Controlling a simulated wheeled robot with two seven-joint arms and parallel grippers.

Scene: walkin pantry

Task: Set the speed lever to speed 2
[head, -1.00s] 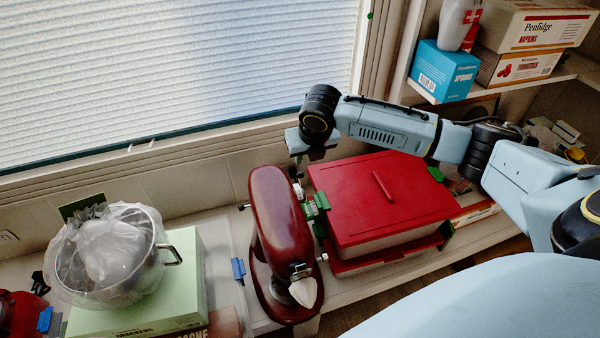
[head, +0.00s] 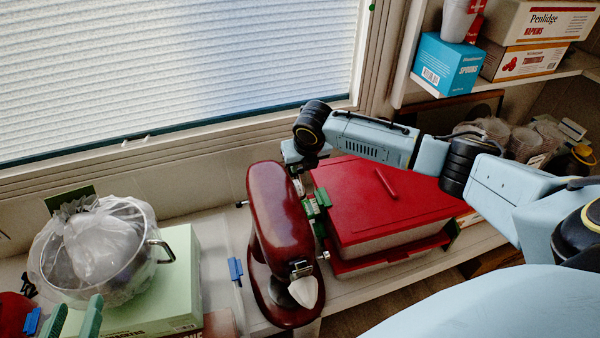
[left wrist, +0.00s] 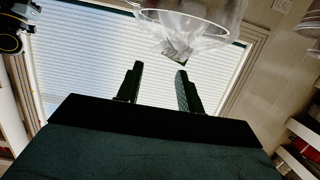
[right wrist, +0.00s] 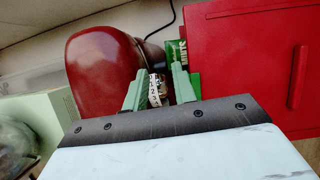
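The dark red stand mixer (head: 280,215) stands on the counter, and its rounded head fills the left middle of the right wrist view (right wrist: 105,70). A white strip with dark markings (right wrist: 154,90) shows on the mixer's side between my right fingers; its lever and setting are too small to tell. My right gripper (right wrist: 159,70) is open beside the mixer, its fingers apart around the strip; contact cannot be told. In the head view its fingers are mostly hidden beside the mixer. My left gripper (left wrist: 158,68) is open and empty; its green fingertips (head: 78,315) show at the head view's lower left.
A red lidded box (head: 375,205) stands close right of the mixer, with green packets (head: 315,205) between. A bag-wrapped metal pot (head: 100,255) sits on a pale green box (head: 190,280) at left. A blue carton (head: 447,65) is on the shelf.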

